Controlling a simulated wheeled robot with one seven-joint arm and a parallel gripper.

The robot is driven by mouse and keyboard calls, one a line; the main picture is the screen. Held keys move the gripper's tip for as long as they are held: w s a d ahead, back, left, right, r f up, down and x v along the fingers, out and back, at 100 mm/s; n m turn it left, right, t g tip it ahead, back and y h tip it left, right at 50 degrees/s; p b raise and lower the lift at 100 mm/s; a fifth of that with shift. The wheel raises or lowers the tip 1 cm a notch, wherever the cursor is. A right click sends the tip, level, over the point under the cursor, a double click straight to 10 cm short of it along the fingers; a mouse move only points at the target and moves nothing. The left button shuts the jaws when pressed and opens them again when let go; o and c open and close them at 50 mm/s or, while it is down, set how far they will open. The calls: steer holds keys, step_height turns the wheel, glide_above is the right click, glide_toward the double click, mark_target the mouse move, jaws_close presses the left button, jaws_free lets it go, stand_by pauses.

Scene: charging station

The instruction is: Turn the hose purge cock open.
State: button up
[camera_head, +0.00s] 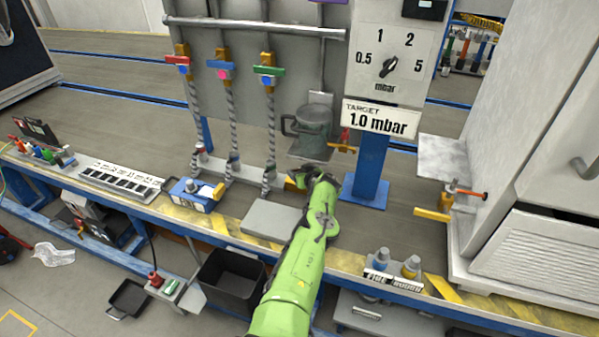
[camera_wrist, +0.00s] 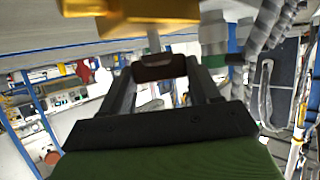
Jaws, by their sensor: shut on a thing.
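In the wrist view, a dark red-brown handle (camera_wrist: 158,67) sits between the two fingers of my gripper (camera_wrist: 160,75), which is shut on it. A short pale stem joins the handle to a brass-yellow valve body (camera_wrist: 130,8) at the top edge; I take this for the hose purge cock. In the head view, my gripper (camera_head: 318,176) is below the small shelf with the grey-green mug. A bit of brass (camera_head: 294,182) shows just left of it. The handle is hidden there by the gripper, so I cannot tell its angle from this view.
Three braided hoses with red, blue and green handles (camera_head: 268,71) hang at left. A grey mug (camera_head: 312,128) is above my gripper. The blue post (camera_head: 368,170) stands close to its right, below a dial panel (camera_head: 392,50). A grey plate (camera_head: 272,217) lies beside my forearm.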

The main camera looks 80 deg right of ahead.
steer(key=shift+r, duration=0.1)
steer(key=o, duration=1.1)
steer(key=shift+c, duration=0.2)
steer(key=p+v, duration=0.1)
steer(key=p, duration=0.2)
steer(key=p+v, duration=0.1)
steer(key=p, duration=0.2)
steer(key=shift+s+a+r, duration=0.15)
steer(key=shift+r, duration=0.25)
steer(key=p+v, duration=1.2)
steer(key=v, duration=0.1)
steer(key=shift+f, duration=0.4)
steer(key=shift+a, duration=0.15)
